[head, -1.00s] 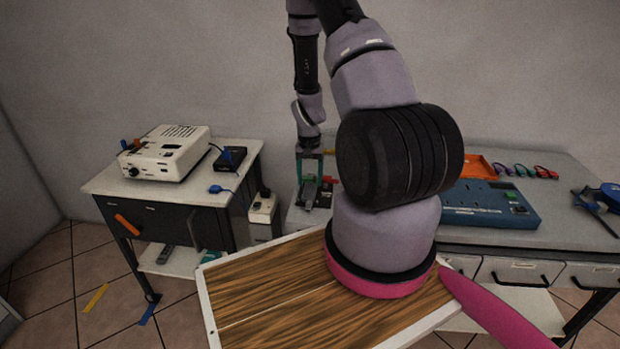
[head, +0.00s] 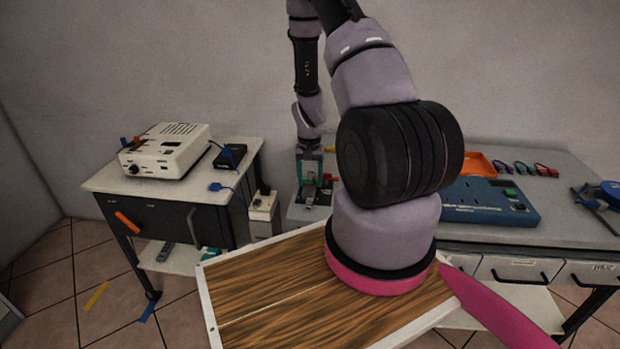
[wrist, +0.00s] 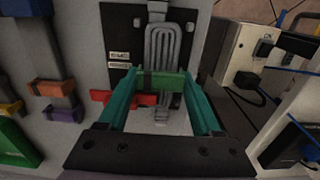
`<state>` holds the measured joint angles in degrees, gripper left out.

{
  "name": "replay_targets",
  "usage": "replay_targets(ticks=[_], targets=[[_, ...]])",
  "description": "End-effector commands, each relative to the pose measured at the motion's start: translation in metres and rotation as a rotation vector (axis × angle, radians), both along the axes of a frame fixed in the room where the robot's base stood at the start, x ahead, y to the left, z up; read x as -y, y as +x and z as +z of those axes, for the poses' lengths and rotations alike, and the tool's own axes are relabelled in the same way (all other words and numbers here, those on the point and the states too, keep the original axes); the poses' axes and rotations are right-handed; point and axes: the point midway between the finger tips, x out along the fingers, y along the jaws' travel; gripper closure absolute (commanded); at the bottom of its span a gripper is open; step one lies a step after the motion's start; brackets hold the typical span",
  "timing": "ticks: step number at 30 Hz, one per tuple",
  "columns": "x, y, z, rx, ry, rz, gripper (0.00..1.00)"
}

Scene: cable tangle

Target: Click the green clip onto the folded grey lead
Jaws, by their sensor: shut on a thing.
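My gripper (wrist: 163,95) has teal fingers and is shut on the green clip (wrist: 163,83), which lies crosswise between the fingertips. In the wrist view the folded grey lead (wrist: 162,45) lies in flat loops against a black plate, just beyond the clip. The clip crosses in front of the lead's near end in this view; whether it touches or is seated on it I cannot tell. In the head view my gripper (head: 310,170) is small, at the left end of the right-hand bench, and the clip and lead are not clear there.
A red piece (wrist: 130,98) lies beside the left finger. Orange and purple clips (wrist: 50,88) sit on grey bars at left. A white socket box (wrist: 240,48) with black plugs stands at right. The blue case (head: 490,203) and orange tray (head: 475,164) lie along the bench.

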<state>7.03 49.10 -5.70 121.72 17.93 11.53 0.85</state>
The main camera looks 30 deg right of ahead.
Motion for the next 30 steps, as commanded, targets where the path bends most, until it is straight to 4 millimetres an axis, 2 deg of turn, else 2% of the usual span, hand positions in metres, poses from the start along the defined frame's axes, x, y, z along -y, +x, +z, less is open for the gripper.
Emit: replay_targets(ticks=[30], targets=[[0.000, 0.000, -0.010, 0.001, -0.001, 0.000, 0.74]])
